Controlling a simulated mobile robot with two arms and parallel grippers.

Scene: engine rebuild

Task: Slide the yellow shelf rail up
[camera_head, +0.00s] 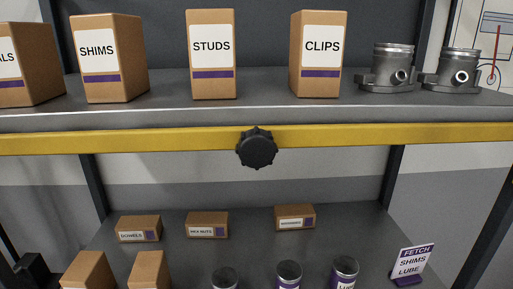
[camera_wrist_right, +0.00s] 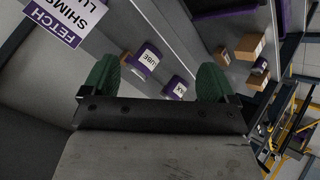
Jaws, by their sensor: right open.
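The yellow shelf rail (camera_head: 330,136) runs across the whole head view, along the front and just below the upper shelf. A black lobed knob (camera_head: 257,148) sits at its middle. My right gripper (camera_wrist_right: 158,72) shows in the right wrist view with its two green fingers wide apart and nothing between them. Beyond the fingers are a grey shelf surface and labelled cans, so it is apart from the rail. The rail and knob cannot be made out in the wrist view. My left gripper is not in view.
The upper shelf (camera_head: 180,115) holds boxes marked SHIMS (camera_head: 110,60), STUDS (camera_head: 211,55) and CLIPS (camera_head: 318,55), and two metal housings (camera_head: 392,68). The lower shelf (camera_head: 250,242) holds small boxes, cans (camera_head: 289,273) and a FETCH sign (camera_head: 413,263). Dark posts stand at both sides.

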